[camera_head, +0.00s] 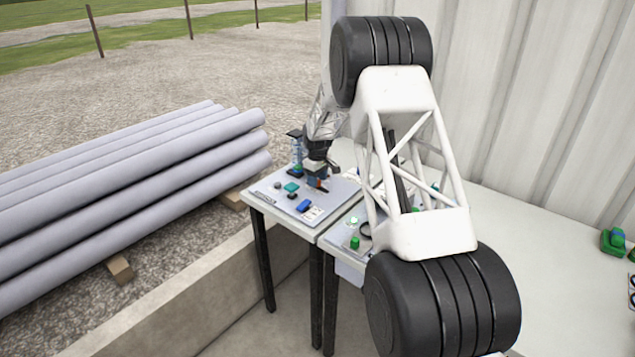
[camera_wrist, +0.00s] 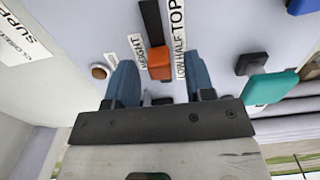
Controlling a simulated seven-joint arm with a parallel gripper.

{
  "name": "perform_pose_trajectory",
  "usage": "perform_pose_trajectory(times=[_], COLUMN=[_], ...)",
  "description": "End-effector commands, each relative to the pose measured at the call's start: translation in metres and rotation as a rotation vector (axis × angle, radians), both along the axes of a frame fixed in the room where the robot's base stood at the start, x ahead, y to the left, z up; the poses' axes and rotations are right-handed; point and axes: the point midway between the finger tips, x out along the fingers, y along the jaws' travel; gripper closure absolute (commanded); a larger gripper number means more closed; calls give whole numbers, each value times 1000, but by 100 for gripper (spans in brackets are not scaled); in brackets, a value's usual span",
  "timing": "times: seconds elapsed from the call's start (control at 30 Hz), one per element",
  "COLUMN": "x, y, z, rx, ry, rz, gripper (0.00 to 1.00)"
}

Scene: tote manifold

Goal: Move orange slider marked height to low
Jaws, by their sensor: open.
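The orange slider (camera_wrist: 160,63) sits in a black slot (camera_wrist: 151,20) on a grey panel in the wrist view. The label HEIGHT (camera_wrist: 138,50) is on its left and the label LOW HALF TOP (camera_wrist: 178,45) on its right. The slider is beside the LOW end of that label, with bare slot stretching up toward TOP. My gripper (camera_wrist: 160,72) is open, with one blue finger on each side of the slider; I cannot tell whether they touch it. In the head view my gripper (camera_head: 317,180) is low over the left panel, largely hiding the slider.
A teal control (camera_wrist: 270,88) and a blue control (camera_wrist: 303,6) are right of the slot in the wrist view. A round brown knob (camera_wrist: 100,71) is at left. In the head view, a second panel with a green button (camera_head: 355,243) adjoins, partly hidden by my arm.

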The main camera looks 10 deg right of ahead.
Motion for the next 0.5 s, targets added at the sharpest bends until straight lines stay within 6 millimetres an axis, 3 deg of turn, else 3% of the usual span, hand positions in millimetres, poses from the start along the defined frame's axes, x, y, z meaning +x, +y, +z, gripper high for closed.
perform_pose_trajectory(times=[0.2, 0.5], x=[0, 0], y=[0, 0], z=[-11, -12], rx=[0, 0], ry=[0, 0], rz=[0, 0], gripper=[51, 51])
